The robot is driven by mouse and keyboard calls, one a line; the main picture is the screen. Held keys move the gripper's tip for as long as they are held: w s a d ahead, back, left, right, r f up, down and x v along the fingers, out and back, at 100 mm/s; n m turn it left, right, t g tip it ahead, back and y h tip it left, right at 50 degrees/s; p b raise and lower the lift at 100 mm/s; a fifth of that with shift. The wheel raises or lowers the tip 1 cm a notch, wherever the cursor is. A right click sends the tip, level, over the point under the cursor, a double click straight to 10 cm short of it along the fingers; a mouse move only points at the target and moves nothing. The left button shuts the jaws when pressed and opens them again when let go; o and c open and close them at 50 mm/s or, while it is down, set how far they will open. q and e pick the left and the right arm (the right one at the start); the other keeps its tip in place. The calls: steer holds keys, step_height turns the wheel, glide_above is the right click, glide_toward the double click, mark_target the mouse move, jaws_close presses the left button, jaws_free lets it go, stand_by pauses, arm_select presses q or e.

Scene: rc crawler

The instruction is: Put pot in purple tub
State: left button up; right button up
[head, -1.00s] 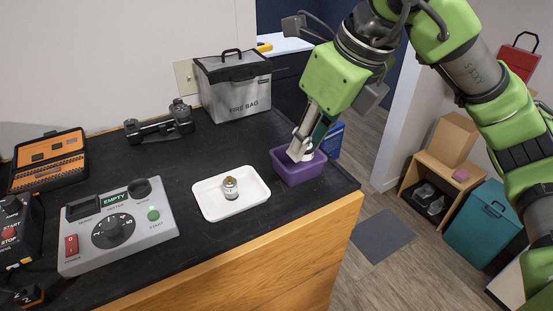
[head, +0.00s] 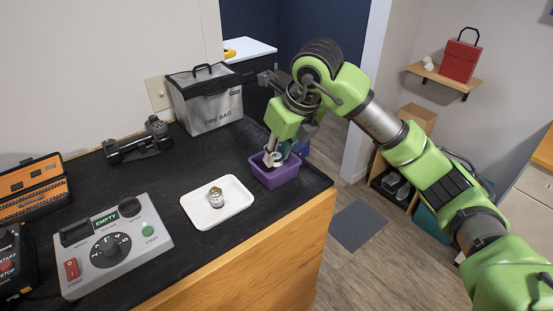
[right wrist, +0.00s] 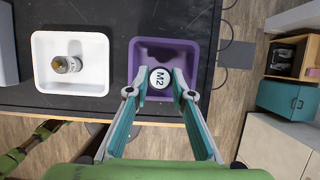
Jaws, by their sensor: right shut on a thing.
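The pot (right wrist: 160,78), a small round piece with a white top marked M2, sits between the fingers of my right gripper (right wrist: 160,92) in the right wrist view. My right gripper is shut on it. In the head view the pot (head: 277,158) shows at the mouth of the purple tub (head: 274,178), below my gripper (head: 273,160). The tub also shows around the pot in the right wrist view (right wrist: 165,49). I cannot tell whether the pot touches the tub floor. My left gripper is not in view.
A white tray (head: 236,213) left of the tub holds a small metal can (head: 215,197) with a brass-coloured top. A grey tester (head: 118,254) and a fire bag (head: 208,103) stand on the black worktop. The tub is close to the worktop's right edge.

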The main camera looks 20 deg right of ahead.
mark_target(277, 165)
steer(key=shift+w+f, duration=0.2)
steer(key=shift+f, duration=0.05)
steer(key=p+x, duration=0.2)
steer(key=shift+d+f, duration=0.2)
steer(key=shift+f, duration=1.1)
steer(key=o, duration=0.8)
steer(key=shift+r, duration=0.1)
